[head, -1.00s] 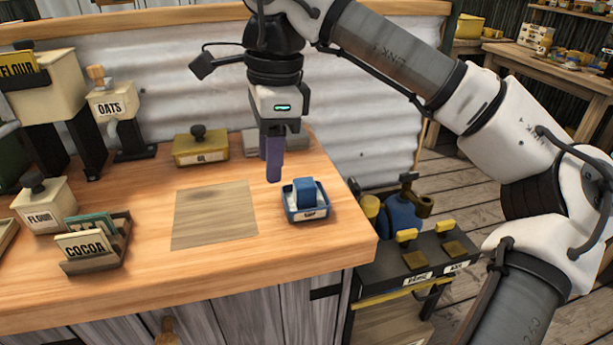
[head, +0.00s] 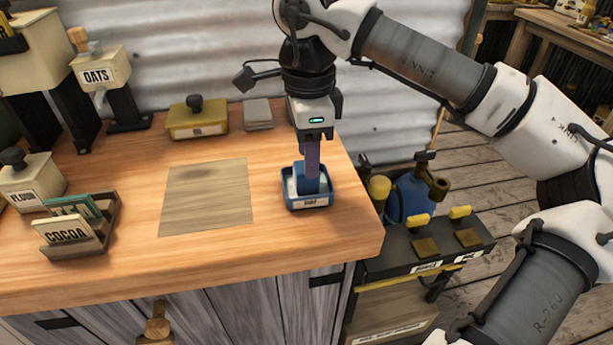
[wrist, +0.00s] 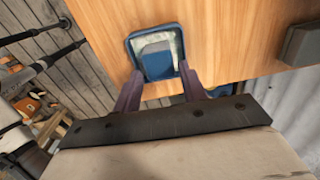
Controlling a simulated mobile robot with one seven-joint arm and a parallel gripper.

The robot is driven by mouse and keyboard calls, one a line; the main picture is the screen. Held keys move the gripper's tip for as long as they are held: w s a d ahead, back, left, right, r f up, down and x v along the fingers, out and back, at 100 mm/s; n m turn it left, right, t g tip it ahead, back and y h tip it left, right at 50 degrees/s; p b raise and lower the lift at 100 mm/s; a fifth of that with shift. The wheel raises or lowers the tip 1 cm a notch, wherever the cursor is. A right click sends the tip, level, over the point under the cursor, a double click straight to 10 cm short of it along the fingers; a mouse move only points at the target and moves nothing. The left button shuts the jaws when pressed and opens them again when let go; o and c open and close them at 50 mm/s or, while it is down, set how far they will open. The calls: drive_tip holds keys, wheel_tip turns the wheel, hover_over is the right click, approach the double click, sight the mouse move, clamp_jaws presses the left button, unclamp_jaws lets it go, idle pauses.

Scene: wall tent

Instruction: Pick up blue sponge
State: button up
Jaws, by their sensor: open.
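The blue sponge (head: 300,176) stands in a small blue tray (head: 307,203) with a pale inside and a label on its front, near the right end of the wooden counter. In the wrist view, the sponge (wrist: 157,60) sits inside the tray's rim (wrist: 131,42). My gripper (head: 312,186) points down at the sponge, and its purple fingers partly cover it in the head view. In the wrist view, my gripper (wrist: 159,80) has its fingers spread, one on each side of the sponge's near end. Whether they touch the sponge I cannot tell.
A yellow lidded box (head: 197,121) and a grey block (head: 258,114) stand at the back. A COCOA packet holder (head: 78,232) and canisters stand at the left. A flat wooden board (head: 206,197) lies mid-counter. The counter's right edge is close to the tray.

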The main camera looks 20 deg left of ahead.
wheel_tip(320, 180, down, 5)
drive_tip(key=shift+s+f+p, duration=0.1)
drive_tip(key=shift+f+p, duration=0.05)
drive_tip(key=shift+p, duration=0.2)
drive_tip(key=c, duration=0.6)
drive_tip(key=shift+a, duration=0.1)
wheel_tip(320, 180, up, 20)
drive_tip(key=shift+r+p, duration=0.1)
drive_tip(key=shift+p, duration=0.2)
